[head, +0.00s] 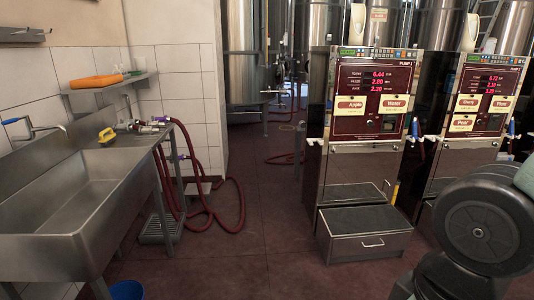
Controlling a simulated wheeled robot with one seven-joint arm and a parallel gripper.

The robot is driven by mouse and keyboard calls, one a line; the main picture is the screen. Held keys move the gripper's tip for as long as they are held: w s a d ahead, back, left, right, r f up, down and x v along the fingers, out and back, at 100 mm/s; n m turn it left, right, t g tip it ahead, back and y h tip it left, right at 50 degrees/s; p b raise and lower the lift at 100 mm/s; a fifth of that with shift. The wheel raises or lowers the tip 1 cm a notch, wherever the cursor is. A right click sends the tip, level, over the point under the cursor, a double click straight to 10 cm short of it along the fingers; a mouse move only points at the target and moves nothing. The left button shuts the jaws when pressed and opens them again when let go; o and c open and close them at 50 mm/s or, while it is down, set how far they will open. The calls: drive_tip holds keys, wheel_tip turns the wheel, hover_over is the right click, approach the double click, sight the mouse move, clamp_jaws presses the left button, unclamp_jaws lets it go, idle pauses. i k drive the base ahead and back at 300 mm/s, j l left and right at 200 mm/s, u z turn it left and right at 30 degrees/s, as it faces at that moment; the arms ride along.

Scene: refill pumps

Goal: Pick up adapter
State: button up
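Several small metal fittings (145,126) lie on the right end of the steel sink's ledge, by the wall, in the head view. They are small and close together, and I cannot tell which of them is the adapter. A dark red hose (183,130) runs from beside them over the edge and down to the floor. Part of my arm shows large and dark at the lower right. My gripper is not in view, so I cannot tell whether it is open or shut.
The steel sink (70,205) fills the left side, with a yellow object (106,135) on its rim. Two pump cabinets (375,100) (485,100) stand right, one with a drawer step (365,245). The middle floor is clear.

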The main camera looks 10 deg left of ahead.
sight(151, 129)
drive_tip(key=i+u, duration=0.15)
drive_tip(key=i, duration=0.35)
drive_tip(key=i+l+u, duration=0.15)
drive_tip(key=i, duration=0.35)
drive_tip(key=i+u, duration=0.15)
drive_tip(key=i, duration=0.4)
drive_tip(key=i+l+u, duration=0.15)
drive_tip(key=i, duration=0.35)
drive_tip(key=i+j+u, duration=0.15)
drive_tip(key=i+u, duration=0.15)
drive_tip(key=i, duration=0.3)
drive_tip(key=i+u, duration=0.35)
drive_tip(key=i, duration=0.25)
drive_tip(key=i+l+u, duration=0.15)
drive_tip(key=i+u, duration=0.15)
drive_tip(key=i, duration=0.3)
drive_tip(key=i+l+u, duration=0.3)
drive_tip(key=i, duration=0.3)
